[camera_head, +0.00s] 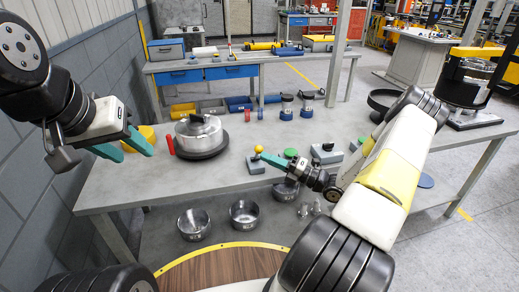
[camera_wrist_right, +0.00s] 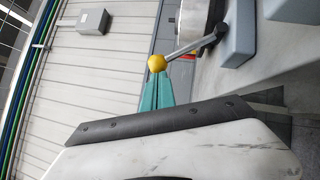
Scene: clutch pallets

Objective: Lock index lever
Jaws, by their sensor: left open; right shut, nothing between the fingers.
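The index lever (camera_wrist_right: 190,48) is a grey rod with a yellow ball knob (camera_head: 259,149), rising from a small grey base (camera_head: 255,165) on the table. In the right wrist view the knob (camera_wrist_right: 157,63) is at the tips of my right gripper (camera_wrist_right: 158,85). Its teal fingers are together and hold nothing; I cannot tell whether they touch the knob. In the head view my right gripper (camera_head: 271,158) is just right of the knob. My left gripper (camera_head: 125,151) is open and empty over the table's left end, away from the lever.
A silver lidded drum (camera_head: 198,131) on a dark round plate, with a red handle (camera_head: 171,145), stands left of the lever. A green button (camera_head: 290,153) and a grey block (camera_head: 327,154) are to the right. Metal bowls (camera_head: 244,214) sit below. Bare tabletop (camera_head: 115,190) lies at front left.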

